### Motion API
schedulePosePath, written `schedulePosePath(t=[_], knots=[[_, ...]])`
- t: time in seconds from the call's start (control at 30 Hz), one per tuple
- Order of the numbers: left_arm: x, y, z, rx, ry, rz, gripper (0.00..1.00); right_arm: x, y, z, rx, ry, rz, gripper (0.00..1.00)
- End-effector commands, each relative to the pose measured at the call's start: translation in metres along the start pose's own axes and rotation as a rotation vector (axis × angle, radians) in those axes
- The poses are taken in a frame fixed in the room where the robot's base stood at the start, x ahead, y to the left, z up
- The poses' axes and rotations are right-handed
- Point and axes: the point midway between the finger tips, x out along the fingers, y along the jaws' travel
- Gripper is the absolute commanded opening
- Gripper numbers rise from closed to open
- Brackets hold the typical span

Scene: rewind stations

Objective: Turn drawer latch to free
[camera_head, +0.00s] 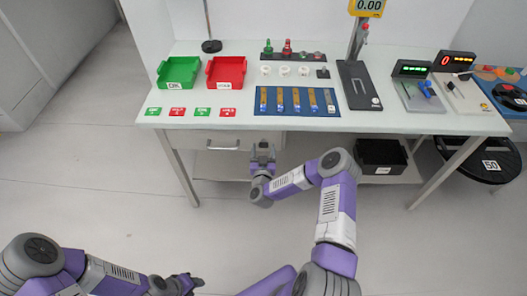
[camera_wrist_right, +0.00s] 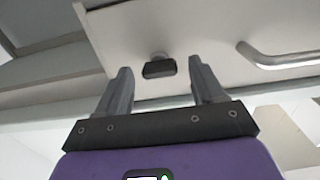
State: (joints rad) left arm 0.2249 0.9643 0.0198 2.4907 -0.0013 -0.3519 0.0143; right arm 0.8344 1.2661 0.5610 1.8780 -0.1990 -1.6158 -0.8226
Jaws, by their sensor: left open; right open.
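The drawer (camera_head: 200,142) sits under the front edge of the table, and its front panel also fills the right wrist view (camera_wrist_right: 205,35). The drawer latch (camera_wrist_right: 159,67) is a small dark bar on a pale round mount, lying nearly level across the panel. My right gripper (camera_head: 263,149) is at the drawer front, to the right of the handle. In the right wrist view its two fingers (camera_wrist_right: 162,85) stand open on either side of the latch, with gaps both sides. My left gripper (camera_head: 192,283) is open, low at the bottom of the head view, far from the drawer.
A metal bar handle (camera_head: 222,146) is on the drawer front, and shows at right in the wrist view (camera_wrist_right: 280,58). The table (camera_head: 225,120) holds a green tray (camera_head: 179,72), a red tray (camera_head: 226,72) and a blue mat (camera_head: 262,110). A black bin (camera_head: 381,152) stands below.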

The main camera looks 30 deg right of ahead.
Motion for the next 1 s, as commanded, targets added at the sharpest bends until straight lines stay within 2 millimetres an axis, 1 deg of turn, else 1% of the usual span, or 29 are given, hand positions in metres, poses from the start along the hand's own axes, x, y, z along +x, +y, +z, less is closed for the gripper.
schedulePosePath(t=[0.2,0.23,0.5,0.6,0.83,1.0], knots=[[-0.0001,0.0001,0.0000,0.000,0.000,0.000,0.43,0.0008,0.0002,-0.0004,0.000,0.000,0.000,0.68],[-0.0001,0.0001,0.0000,0.000,0.000,0.000,0.43,0.0008,0.0002,-0.0003,0.000,0.000,0.000,0.67],[-0.0001,0.0001,0.0000,0.000,0.000,0.000,0.43,0.0005,0.0002,-0.0001,0.000,0.000,0.000,0.25],[-0.0001,0.0001,0.0000,0.000,0.000,0.000,0.43,0.0005,0.0002,-0.0001,0.000,0.000,0.000,0.12],[0.0000,0.0000,0.0000,0.000,0.000,0.000,0.43,0.0004,0.0002,0.0000,0.021,0.000,0.000,0.12],[0.0002,0.0000,0.0000,0.000,0.000,0.000,0.43,0.0004,0.0004,0.0001,0.087,0.000,0.000,0.12]])
